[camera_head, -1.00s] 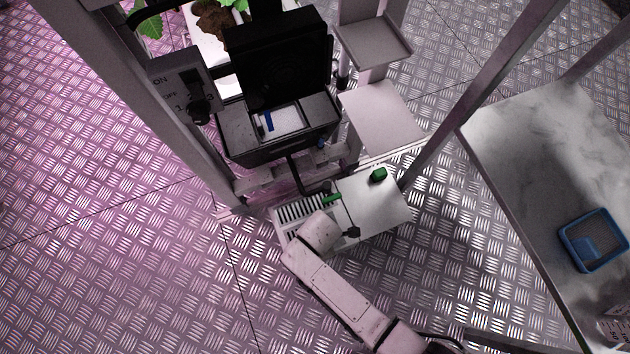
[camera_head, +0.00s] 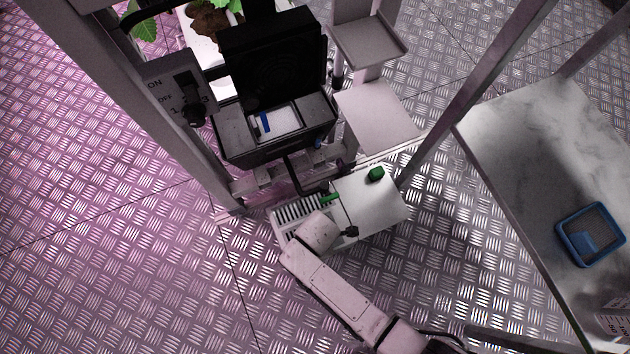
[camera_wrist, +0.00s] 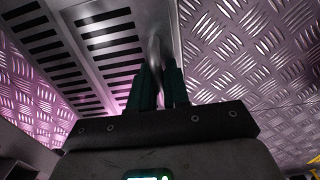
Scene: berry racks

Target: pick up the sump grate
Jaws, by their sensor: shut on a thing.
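The sump grate (camera_head: 287,211) is a pale slotted panel at the left end of a low white unit. In the wrist view the grate (camera_wrist: 62,48) fills the upper left with rows of dark slots. My gripper (camera_wrist: 160,72) has two dark green fingers, shut on a grey raised part at the grate's right edge.
A white cover (camera_head: 378,205) with a green block (camera_head: 376,174) lies right of the grate. An open black box (camera_head: 277,135) stands behind. A table (camera_head: 540,130) with a blue tray (camera_head: 590,236) is at the right. The patterned metal floor (camera_head: 150,270) is clear at the left.

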